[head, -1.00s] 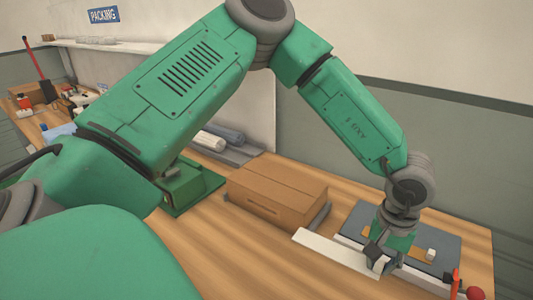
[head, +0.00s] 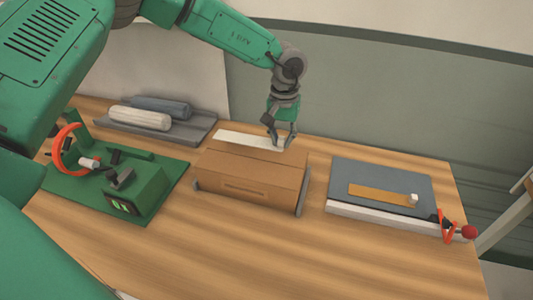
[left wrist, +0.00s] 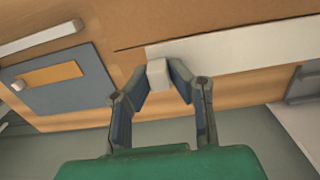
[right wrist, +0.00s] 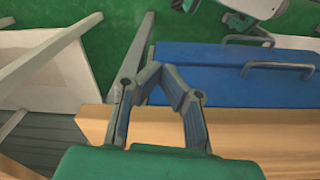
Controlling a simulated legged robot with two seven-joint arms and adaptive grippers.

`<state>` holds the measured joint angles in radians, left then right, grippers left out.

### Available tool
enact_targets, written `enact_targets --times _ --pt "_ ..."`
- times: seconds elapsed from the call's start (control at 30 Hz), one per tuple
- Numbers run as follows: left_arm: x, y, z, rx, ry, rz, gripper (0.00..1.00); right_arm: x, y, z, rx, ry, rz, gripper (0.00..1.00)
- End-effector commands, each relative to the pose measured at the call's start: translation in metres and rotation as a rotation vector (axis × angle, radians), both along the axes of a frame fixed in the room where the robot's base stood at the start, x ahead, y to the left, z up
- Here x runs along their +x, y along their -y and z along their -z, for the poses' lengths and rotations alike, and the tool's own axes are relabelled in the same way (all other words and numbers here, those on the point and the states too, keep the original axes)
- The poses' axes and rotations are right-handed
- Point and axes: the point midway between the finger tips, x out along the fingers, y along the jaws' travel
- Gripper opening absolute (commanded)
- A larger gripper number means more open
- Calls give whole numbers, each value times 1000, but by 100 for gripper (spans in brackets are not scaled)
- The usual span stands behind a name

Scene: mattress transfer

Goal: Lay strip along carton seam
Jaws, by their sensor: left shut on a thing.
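The brown carton (head: 250,180) stands on the table between two grey rails. The white strip (head: 240,139) is at the back of its top and juts past the far edge. My left gripper (head: 279,143) is at the strip's right end. In the left wrist view its fingers are shut on a small white block (left wrist: 157,74) at the end of the strip (left wrist: 235,49). The dark seam (left wrist: 132,48) runs on from that end. I cannot tell whether the strip touches the carton. My right gripper (right wrist: 159,76) looks shut and empty, away from the carton.
A grey trimmer board (head: 380,180) with a red-knobbed arm lies at right. A green tape station (head: 120,185) stands at left. A blue case (right wrist: 230,75) is near my right gripper. The front table is clear.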

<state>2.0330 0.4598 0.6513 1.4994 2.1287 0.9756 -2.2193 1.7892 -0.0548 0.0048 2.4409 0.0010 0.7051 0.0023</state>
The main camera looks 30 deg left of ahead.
Motion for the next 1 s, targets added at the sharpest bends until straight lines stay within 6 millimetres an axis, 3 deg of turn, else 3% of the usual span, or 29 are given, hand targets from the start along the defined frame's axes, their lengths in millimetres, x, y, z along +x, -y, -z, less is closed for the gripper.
enact_targets --times 0.5,0.7,0.73,0.77,1.0 --pt "0 -1 61 -1 1 2 3 0 0 -6 0 0 1 0" --pt "0 -3 64 -5 3 1 3 0 0 -6 0 0 0 0" --pt "0 -3 64 -4 3 1 23 0 0 -6 0 0 0 0" --pt "0 -2 64 -4 3 1 33 0 0 -6 0 0 0 0" --pt "0 1 63 0 2 2 36 0 0 -6 0 0 0 0"
